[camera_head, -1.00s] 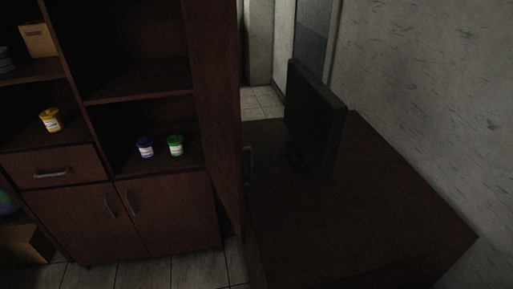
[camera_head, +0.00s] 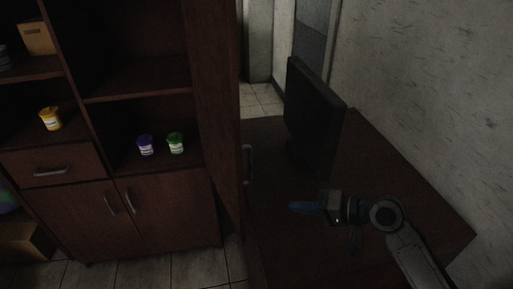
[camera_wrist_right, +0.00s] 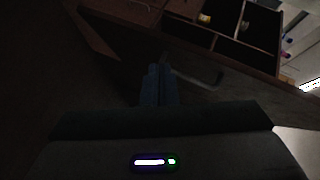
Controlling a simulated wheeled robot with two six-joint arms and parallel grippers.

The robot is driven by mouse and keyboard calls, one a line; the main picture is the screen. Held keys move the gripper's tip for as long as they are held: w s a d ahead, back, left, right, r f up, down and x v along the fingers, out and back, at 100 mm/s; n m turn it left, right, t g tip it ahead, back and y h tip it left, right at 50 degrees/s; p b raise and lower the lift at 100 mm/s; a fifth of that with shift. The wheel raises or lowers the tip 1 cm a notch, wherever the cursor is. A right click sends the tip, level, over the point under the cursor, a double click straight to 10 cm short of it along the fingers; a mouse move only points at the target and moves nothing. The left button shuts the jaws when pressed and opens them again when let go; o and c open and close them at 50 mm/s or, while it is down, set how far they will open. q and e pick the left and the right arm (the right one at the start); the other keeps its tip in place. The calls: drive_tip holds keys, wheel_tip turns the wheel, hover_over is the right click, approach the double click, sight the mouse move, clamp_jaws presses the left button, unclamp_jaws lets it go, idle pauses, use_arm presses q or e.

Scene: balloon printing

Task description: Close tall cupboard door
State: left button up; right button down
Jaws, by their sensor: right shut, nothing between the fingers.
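The tall cupboard (camera_head: 137,81) has dark brown open shelves on the left of the head view. Its tall door (camera_head: 216,100) stands open, swung out towards me on the cupboard's right side. The door's grey handle (camera_head: 247,165) is on the face turned to the right. My right gripper (camera_head: 297,207) is shut and empty, to the right of and below the handle, apart from it in the head view. In the right wrist view its blue fingers (camera_wrist_right: 158,85) are together, with a grey handle (camera_wrist_right: 207,79) just to their right; contact cannot be told. My left gripper is not in view.
A dark desk (camera_head: 400,165) with a black monitor (camera_head: 315,112) stands right of the door, below my right arm. Purple (camera_head: 146,145), green (camera_head: 176,143) and yellow (camera_head: 50,119) tubs stand on the shelves. A wall (camera_head: 430,80) bounds the right.

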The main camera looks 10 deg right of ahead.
drive_tip(key=w+d+r+m+t+y, duration=0.1)
drive_tip(key=w+d+r+m+y, duration=0.15)
drive_tip(key=r, duration=0.35)
drive_tip(key=w+d+r+m+y, duration=0.1)
drive_tip(key=w+r, duration=0.2)
drive_tip(key=r, duration=0.4)
drive_tip(key=w+a+p, duration=0.3)
drive_tip(key=a+p, duration=0.3)
drive_tip(key=a, duration=0.6)
drive_tip(key=shift+w+a+f, duration=0.3)
drive_tip(key=shift+w+a, duration=0.1)
drive_tip(key=shift+p, duration=0.3)
